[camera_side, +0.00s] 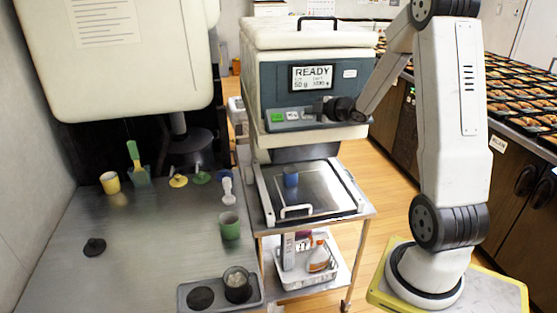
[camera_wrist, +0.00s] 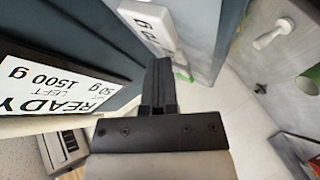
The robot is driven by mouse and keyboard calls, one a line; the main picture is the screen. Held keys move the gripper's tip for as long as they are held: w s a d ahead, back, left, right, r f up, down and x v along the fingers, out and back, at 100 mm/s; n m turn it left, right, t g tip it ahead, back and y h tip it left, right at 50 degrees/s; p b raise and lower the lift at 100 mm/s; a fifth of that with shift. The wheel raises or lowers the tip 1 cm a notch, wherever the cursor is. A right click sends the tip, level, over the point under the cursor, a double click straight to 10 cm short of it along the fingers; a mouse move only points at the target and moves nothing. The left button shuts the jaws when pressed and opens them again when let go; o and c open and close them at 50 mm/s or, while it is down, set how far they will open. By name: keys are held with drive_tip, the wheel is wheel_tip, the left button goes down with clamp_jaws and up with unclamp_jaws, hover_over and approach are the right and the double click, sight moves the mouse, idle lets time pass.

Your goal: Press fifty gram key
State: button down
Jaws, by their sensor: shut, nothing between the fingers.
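The dispenser's display (camera_side: 312,77) reads READY with 50 g and 1500 g under it; it also shows in the wrist view (camera_wrist: 45,85), turned over. Below the display is a key strip with a green key (camera_side: 278,118) and a pale key (camera_side: 293,115) beside it. My gripper (camera_side: 325,112) is shut and empty at the right part of this strip, and hides what is behind it. In the wrist view my shut fingers (camera_wrist: 160,65) point towards a white key (camera_wrist: 152,30) with a partly cut-off "g" label. I cannot tell whether they touch it.
Filled bento trays (camera_side: 515,100) line the right.

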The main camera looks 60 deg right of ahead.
drive_tip(key=shift+s+a+r, duration=0.15)
drive_tip(key=shift+r, duration=0.2)
drive_tip(key=shift+s+a+r, duration=0.15)
drive_tip(key=shift+r, duration=0.2)
idle(0.3)
drive_tip(key=r, duration=0.1)
drive_tip(key=s+a+r, duration=0.1)
drive_tip(key=r, duration=0.2)
drive_tip(key=shift+s+a+r, duration=0.15)
drive_tip(key=shift+s+a, duration=0.25)
idle(0.7)
drive_tip(key=a+f+m+g, duration=0.55)
drive_tip(key=a+f, duration=0.25)
drive_tip(key=a, duration=0.6)
drive_tip(key=s+a+f+m+g+y, duration=0.1)
drive_tip(key=s+a+f+m+g, duration=0.1)
drive_tip(key=a, duration=0.6)
drive_tip(key=s+a+f+m+g+y, duration=0.2)
drive_tip(key=s+a+f+g, duration=0.1)
drive_tip(key=s+a+f, duration=0.2)
drive_tip(key=s+a, duration=0.2)
drive_tip(key=shift+s+a+f+m+y, duration=0.15)
drive_tip(key=shift+s+a+m+y, duration=0.05)
drive_tip(key=shift+a+m+y, duration=0.15)
